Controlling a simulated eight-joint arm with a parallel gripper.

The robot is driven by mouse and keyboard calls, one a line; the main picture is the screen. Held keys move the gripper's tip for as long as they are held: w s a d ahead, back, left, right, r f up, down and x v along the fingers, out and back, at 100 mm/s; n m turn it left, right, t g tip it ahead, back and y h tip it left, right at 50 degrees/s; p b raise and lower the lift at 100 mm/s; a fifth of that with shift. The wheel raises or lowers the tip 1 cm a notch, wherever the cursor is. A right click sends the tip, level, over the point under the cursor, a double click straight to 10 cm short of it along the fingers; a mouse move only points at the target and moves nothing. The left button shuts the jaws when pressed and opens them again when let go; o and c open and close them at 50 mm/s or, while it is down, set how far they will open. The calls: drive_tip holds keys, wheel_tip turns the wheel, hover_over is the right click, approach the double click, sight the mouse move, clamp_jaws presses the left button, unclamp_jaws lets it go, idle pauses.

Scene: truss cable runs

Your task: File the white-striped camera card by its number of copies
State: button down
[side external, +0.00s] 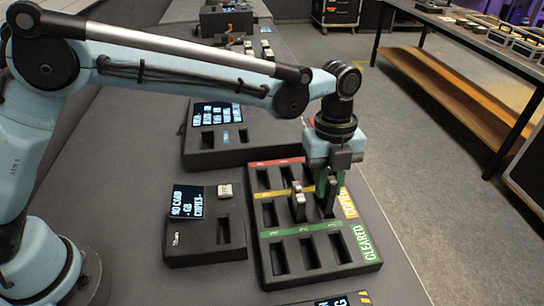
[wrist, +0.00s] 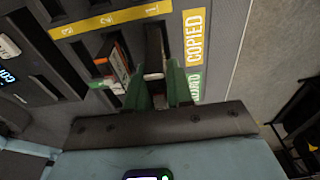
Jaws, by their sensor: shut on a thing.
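My gripper (side external: 330,184) is above the right end of the card rack (side external: 322,270), its green fingers closed on a dark card (side external: 332,197). In the wrist view the fingertips (wrist: 157,84) pinch this card (wrist: 155,48), and a white band (wrist: 153,76) shows at its near edge. The card is upright at the yellow COPIED row's column marked 1; I cannot tell how deep it sits in the slot. Another card (side external: 298,203) stands in the column to its left; its orange-and-white edge shows in the wrist view (wrist: 119,62).
The green CLEARED row (side external: 300,229) has empty slots. A dark case (side external: 215,140) with a screen stands behind.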

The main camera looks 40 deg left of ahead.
sight(330, 175)
drive_tip(key=shift+f, duration=1.65)
idle(2.4)
drive_tip(key=c, duration=0.6)
unclamp_jaws()
drive_tip(key=shift+r, duration=0.1)
drive_tip(key=shift+r, duration=3.7)
